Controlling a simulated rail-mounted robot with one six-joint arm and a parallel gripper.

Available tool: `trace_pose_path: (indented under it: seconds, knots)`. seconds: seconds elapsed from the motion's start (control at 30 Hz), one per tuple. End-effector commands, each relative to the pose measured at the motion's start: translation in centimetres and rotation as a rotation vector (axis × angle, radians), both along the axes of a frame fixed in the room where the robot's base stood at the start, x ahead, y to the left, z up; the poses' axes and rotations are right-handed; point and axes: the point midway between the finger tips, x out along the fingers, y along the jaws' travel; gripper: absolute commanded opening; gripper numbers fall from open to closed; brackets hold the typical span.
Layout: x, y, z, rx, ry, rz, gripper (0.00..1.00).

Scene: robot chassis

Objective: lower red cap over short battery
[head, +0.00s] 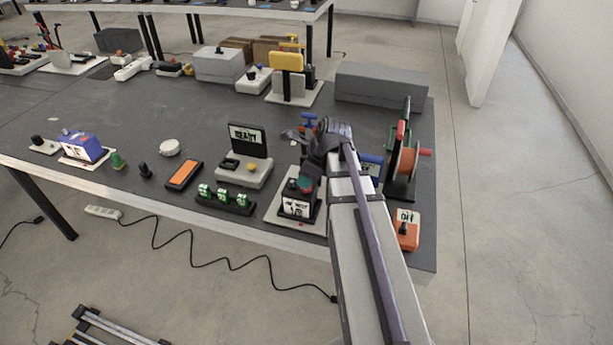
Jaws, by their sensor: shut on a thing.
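A dark block with a white printed label (297,208), which looks like the short battery, stands on a pale base plate (280,213) near the table's front edge. My gripper (305,184) points down just above the top of this block, and my arm reaches in from the lower right. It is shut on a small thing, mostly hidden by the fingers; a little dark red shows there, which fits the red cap. I cannot tell whether the cap touches the battery. A blue box-like battery (80,146) stands on a white plate at the far left.
Left of the battery are a black strip with green switches (224,199) and a grey device with an upright display (246,165). Right of my arm are an orange switch box (406,231) and a reel stand (404,165).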

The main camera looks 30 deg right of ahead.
Motion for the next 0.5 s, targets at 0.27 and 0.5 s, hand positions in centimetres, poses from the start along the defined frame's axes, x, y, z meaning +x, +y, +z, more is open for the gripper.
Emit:
trace_pose_path:
  seconds: [0.27, 0.5]
  knots:
    - [0.00, 0.00, -0.84, 0.000, 0.000, 0.000, 0.09]
    - [0.00, 0.00, -1.10, 0.000, 0.000, 0.000, 0.37]
